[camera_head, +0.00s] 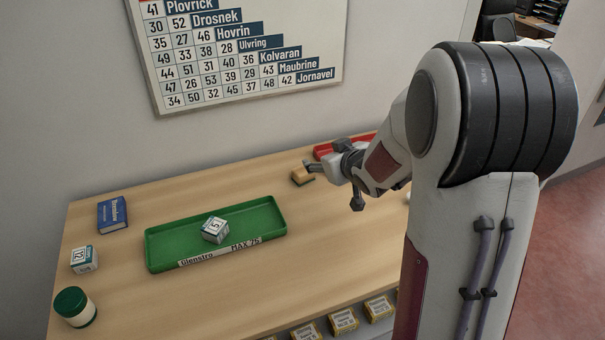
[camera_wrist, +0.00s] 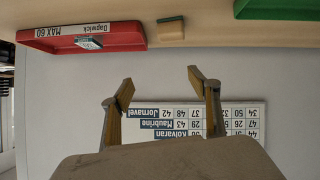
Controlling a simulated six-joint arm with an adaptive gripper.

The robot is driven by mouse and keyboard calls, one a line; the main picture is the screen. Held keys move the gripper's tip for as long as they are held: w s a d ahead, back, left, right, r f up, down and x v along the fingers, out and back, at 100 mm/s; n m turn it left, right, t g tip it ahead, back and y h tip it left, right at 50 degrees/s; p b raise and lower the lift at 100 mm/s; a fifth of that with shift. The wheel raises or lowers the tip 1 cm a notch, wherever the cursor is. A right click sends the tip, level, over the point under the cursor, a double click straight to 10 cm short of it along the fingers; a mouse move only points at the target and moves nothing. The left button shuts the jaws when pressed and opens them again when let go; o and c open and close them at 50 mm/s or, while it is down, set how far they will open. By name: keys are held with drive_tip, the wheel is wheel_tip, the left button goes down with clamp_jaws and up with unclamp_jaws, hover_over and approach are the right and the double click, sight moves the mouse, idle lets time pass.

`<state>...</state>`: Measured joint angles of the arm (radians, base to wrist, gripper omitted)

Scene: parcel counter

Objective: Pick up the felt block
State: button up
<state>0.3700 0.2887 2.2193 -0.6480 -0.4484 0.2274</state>
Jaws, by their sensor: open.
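The felt block (camera_head: 301,176) is small, with a tan top and a darker lower part, and it lies on the wooden counter toward the wall. In the wrist view, which is upside down, the block (camera_wrist: 171,28) shows near the top edge. My gripper (camera_head: 333,183) is just right of the block in the head view, and one finger overlaps it in the picture. In the wrist view the gripper's fingers (camera_wrist: 161,82) are spread with nothing between them, and the block appears beyond the tips. I cannot tell the exact gap.
A red tray (camera_wrist: 112,40) labelled MAX 60 holds a small box (camera_wrist: 89,43) beside the block. A green tray (camera_head: 160,252) labelled MAX 75 holds a white box (camera_head: 215,229). A blue book (camera_head: 112,215), another box (camera_head: 84,259) and a green-lidded jar (camera_head: 75,307) stand left.

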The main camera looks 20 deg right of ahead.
sight(304, 170)
drive_tip(key=w+f+y, duration=0.1)
drive_tip(key=f, duration=0.1)
drive_tip(key=w+f, duration=0.1)
drive_tip(key=f, duration=0.2)
drive_tip(key=w+f+t+y, duration=0.1)
drive_tip(key=f, duration=0.1)
drive_tip(key=shift+w+d+f+n+y, duration=0.1)
drive_tip(key=shift+d+f+n+y, duration=0.05)
drive_tip(key=shift+n+y, duration=0.2)
drive_tip(key=shift+w+f+y, duration=0.1)
drive_tip(key=shift+f+y, duration=0.35)
drive_tip(key=shift+f, duration=0.4)
drive_tip(key=shift+x, duration=1.3)
drive_tip(key=shift+w+a, duration=0.15)
drive_tip(key=shift+a, duration=0.1)
drive_tip(key=shift+r+x, duration=0.2)
drive_tip(key=shift+x, duration=2.3)
drive_tip(key=shift+a, duration=0.1)
